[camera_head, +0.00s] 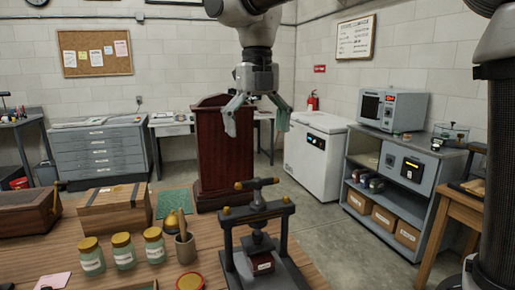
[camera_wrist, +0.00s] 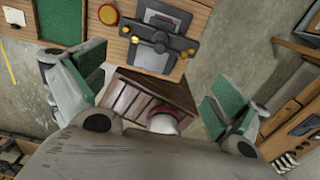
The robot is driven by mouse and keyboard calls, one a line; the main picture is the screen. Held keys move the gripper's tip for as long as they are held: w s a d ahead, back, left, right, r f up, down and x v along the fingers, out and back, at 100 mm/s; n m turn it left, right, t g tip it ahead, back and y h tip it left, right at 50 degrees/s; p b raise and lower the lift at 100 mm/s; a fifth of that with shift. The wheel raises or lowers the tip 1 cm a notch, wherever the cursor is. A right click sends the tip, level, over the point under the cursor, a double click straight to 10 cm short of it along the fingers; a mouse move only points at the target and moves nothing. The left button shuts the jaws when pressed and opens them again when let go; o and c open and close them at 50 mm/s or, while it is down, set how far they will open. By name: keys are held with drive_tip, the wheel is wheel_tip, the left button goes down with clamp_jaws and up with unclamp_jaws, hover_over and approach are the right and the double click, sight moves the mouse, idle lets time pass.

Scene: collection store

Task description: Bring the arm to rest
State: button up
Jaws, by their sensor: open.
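My gripper (camera_head: 257,120) hangs from my arm at the upper middle of the head view, fingers pointing down and spread apart. It is open with nothing between its fingers. In the wrist view my gripper (camera_wrist: 150,95) shows green pads on both fingers, wide apart. Behind and below it in the head view stands a dark red wooden cabinet (camera_head: 222,155). A black screw press (camera_head: 262,235) stands on the wooden table in front; it also shows at the top of the wrist view (camera_wrist: 158,38).
The wooden table (camera_head: 140,262) holds several jars (camera_head: 124,250), a wooden box (camera_head: 115,208) and a mortar with pestle (camera_head: 185,246). A white chest freezer (camera_head: 316,160) and a grey shelf unit (camera_head: 398,185) stand at right. Grey floor (camera_head: 350,245) is clear between table and shelf.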

drive_tip(key=shift+r, duration=0.3)
drive_tip(key=f+m, duration=0.1)
drive_tip(key=m, duration=0.3)
drive_tip(key=f+m, duration=0.2)
drive_tip(key=m, duration=0.3)
drive_tip(key=d+f+m, duration=0.1)
drive_tip(key=m, duration=0.4)
drive_tip(key=shift+s+f, duration=0.15)
drive_tip(key=shift+f, duration=0.25)
drive_tip(key=s+d+f+m+t, duration=0.1)
drive_tip(key=s+d+f+m, duration=0.1)
drive_tip(key=s+d+m, duration=0.3)
drive_tip(key=s+d+f+m+t, duration=0.2)
drive_tip(key=s+d+m, duration=0.3)
drive_tip(key=d+m, duration=0.7)
drive_tip(key=s+d+f+m+t, duration=0.1)
drive_tip(key=s+d+f+m, duration=0.2)
drive_tip(key=d, duration=1.2)
drive_tip(key=shift+s+f+m, duration=0.25)
drive_tip(key=shift+s+m, duration=1.35)
drive_tip(key=shift+m, duration=1.1)
